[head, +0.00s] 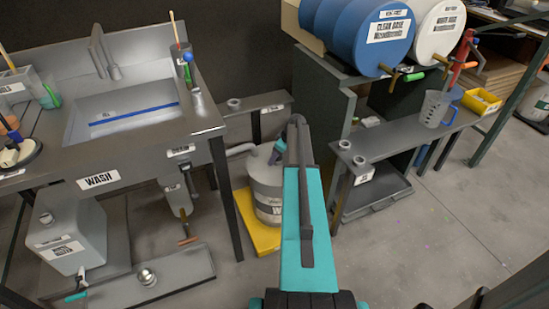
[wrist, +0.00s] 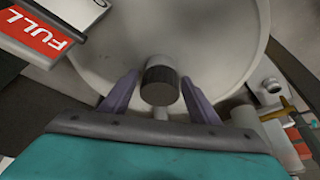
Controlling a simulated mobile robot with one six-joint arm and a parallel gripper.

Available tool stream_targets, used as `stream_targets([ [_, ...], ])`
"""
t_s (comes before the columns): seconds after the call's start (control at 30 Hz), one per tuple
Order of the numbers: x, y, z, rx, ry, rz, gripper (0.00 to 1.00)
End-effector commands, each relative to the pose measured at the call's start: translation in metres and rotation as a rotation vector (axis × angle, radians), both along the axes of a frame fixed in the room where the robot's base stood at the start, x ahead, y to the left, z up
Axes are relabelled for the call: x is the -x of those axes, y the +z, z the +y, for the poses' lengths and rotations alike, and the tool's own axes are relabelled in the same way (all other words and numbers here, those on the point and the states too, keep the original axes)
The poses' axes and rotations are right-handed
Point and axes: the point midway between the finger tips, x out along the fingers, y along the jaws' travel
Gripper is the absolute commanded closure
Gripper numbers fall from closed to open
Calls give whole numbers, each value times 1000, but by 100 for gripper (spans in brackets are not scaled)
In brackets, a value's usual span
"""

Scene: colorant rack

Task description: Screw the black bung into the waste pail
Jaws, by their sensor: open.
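The waste pail (head: 266,190) is a pale drum with a partly hidden label, standing behind my arm in the head view. In the wrist view its round pale top (wrist: 235,50) fills most of the picture. The black bung (wrist: 160,86), a short dark cylinder with a greyer end, shows over that top. My gripper (wrist: 160,88) is open, with one purple finger on each side of the bung and a gap visible on both sides. How the bung sits in the pail's opening is hidden from this angle.
The pail stands on a yellow base (head: 241,230). The wash sink bench (head: 200,118) is to its left, and a grey shelf (head: 405,138) with a measuring jug (head: 436,108) is to its right. A red FULL tag (wrist: 40,36) lies near the pail's edge.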

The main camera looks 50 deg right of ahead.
Motion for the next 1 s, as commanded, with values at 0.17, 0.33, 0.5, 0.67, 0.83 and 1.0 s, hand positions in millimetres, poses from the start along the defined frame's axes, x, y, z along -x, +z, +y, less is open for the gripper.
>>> stream_targets([
  [0.17, 0, 0, 0, 1, -1, 0, 53],
  [0.33, 0, 0, 0, 0, -2, 0, 82],
  [0.5, 0, 0, 1, 1, -14, 0, 83],
  [0.67, 0, 0, 1, 0, -84, 0, 83],
  [0.83, 0, 1, 1, 0, -187, 0, 83],
  [1.0, 0, 1, 1, 1, -286, 1, 83],
])
